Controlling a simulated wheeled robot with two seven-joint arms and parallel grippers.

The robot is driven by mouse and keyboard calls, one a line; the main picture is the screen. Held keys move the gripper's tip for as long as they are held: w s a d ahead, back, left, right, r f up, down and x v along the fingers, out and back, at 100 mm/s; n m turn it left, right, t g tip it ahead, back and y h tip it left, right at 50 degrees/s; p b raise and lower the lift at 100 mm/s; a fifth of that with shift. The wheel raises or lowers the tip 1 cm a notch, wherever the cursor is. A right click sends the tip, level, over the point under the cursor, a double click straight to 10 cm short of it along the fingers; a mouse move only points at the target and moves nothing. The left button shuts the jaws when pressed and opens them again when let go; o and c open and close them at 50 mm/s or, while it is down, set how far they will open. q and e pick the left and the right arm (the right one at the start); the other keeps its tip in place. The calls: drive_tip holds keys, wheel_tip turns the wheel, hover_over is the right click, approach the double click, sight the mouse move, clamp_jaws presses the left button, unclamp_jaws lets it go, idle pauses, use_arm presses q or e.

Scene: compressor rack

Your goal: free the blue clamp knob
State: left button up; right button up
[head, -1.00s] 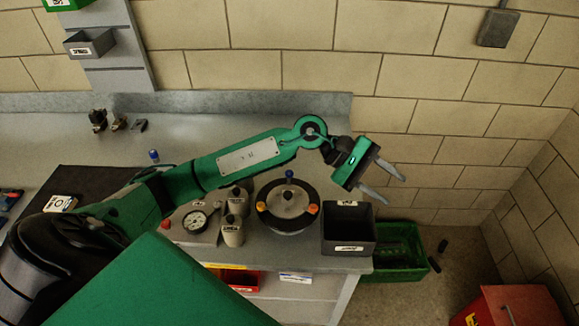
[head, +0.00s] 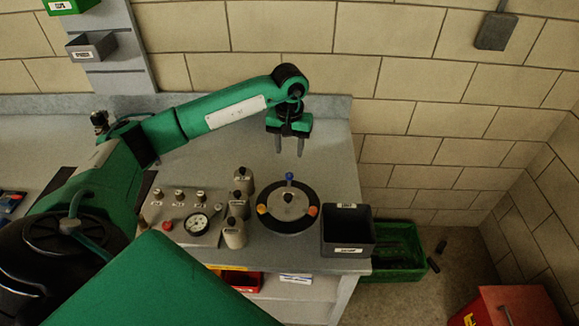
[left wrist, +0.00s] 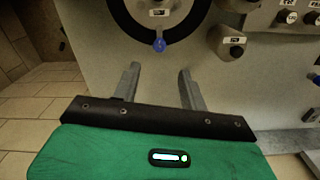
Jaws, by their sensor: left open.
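The blue clamp knob (head: 289,176) stands at the back edge of a round black-rimmed lid (head: 269,196) on the bench. An orange knob (head: 312,211) and a yellow knob (head: 262,209) sit at the lid's other edges. My left gripper (head: 289,150) is open and empty, fingers pointing down, behind the blue knob and apart from it. In the left wrist view the blue knob (left wrist: 159,46) shows ahead of the two open fingers (left wrist: 160,72), roughly between their lines. My right gripper is not in view.
A black open bin (head: 347,248) stands right of the lid. Bottles (head: 234,232) and a gauge panel (head: 197,223) stand left of it. A green crate (head: 405,262) is on the floor at right. The bench behind the lid is clear.

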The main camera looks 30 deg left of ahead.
sight(289, 174)
use_arm(q)
wheel_tip(289, 174, down, 8)
drive_tip(key=shift+r+p, duration=0.2)
drive_tip(key=shift+p, duration=1)
drive_tip(key=shift+f, duration=0.7)
drive_tip(key=shift+c, duration=0.6)
clamp_jaws()
